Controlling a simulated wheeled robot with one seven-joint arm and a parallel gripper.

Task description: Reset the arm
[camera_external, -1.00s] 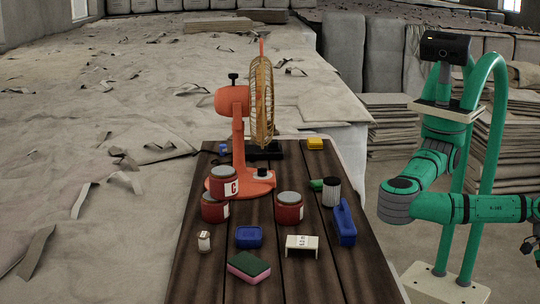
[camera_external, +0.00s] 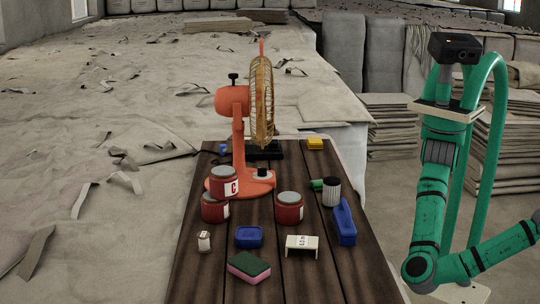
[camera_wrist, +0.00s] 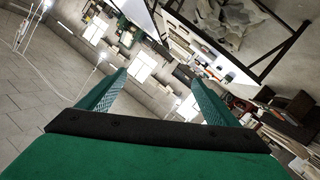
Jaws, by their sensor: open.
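My green arm (camera_external: 432,205) hangs down from its mount at the right of the external view, bends at a low elbow and runs out past the right edge. My gripper is outside that view. In the wrist view my gripper (camera_wrist: 158,95) shows two green fingers standing wide apart with nothing between them. The wrist view is tilted and shows floor tiles, bright windows and furniture far off. The gripper is clear of the table and touches nothing that I can see.
Stacked sheets (camera_external: 395,125) stand behind. Floor lies between table and arm.

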